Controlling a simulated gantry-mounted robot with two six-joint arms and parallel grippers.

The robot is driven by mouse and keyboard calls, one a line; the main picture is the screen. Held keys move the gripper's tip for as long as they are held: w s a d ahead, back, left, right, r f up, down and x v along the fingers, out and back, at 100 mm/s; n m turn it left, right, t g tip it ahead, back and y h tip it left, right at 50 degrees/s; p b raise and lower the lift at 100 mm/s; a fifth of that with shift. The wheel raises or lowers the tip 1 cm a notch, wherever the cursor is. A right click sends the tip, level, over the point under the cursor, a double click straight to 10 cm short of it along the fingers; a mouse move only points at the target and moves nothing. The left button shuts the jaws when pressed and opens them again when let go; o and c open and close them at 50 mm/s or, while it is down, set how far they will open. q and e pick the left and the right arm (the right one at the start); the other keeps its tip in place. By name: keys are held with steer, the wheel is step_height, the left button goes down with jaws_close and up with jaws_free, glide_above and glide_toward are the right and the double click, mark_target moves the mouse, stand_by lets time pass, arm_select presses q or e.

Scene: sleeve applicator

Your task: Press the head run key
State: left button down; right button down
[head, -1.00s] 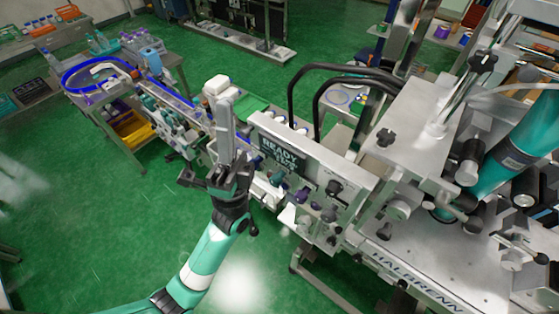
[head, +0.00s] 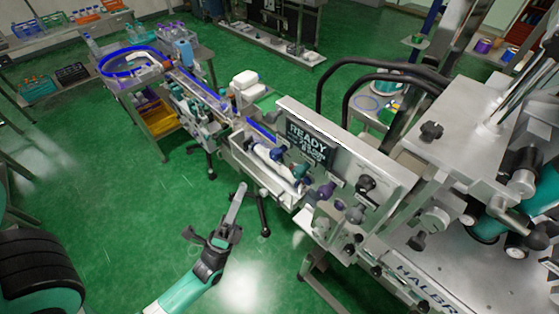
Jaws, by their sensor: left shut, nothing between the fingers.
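The applicator's control panel (head: 385,176) is a pale metal plate on the machine's front. It carries a dark display (head: 308,142) whose top line reads READY; the smaller lines are blurred. Below and beside the display are several keys or knobs, among them a teal one (head: 302,172), a purple one (head: 326,189) and a black one (head: 365,183). Their labels are too small to read, so I cannot tell which is the head run key. My left gripper (head: 238,194) is shut and empty, left of and below the panel, apart from it. My right gripper is not visible.
A conveyor (head: 205,92) runs from the panel back left to a round table with a blue rim (head: 110,62). Black hoses (head: 345,70) arch behind the panel. A tripod leg (head: 264,215) stands near the left gripper. The green floor at left is open.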

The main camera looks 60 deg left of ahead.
arm_select(q)
steer(key=shift+w, duration=0.1)
steer(key=w+a+b, duration=0.2)
steer(key=w, duration=0.6)
steer(key=shift+w+a, duration=0.15)
steer(key=shift+a, duration=0.25)
steer(key=shift+w, duration=0.15)
stand_by(1.6)
steer(key=shift+w+a, duration=0.1)
steer(key=shift+w, duration=0.15)
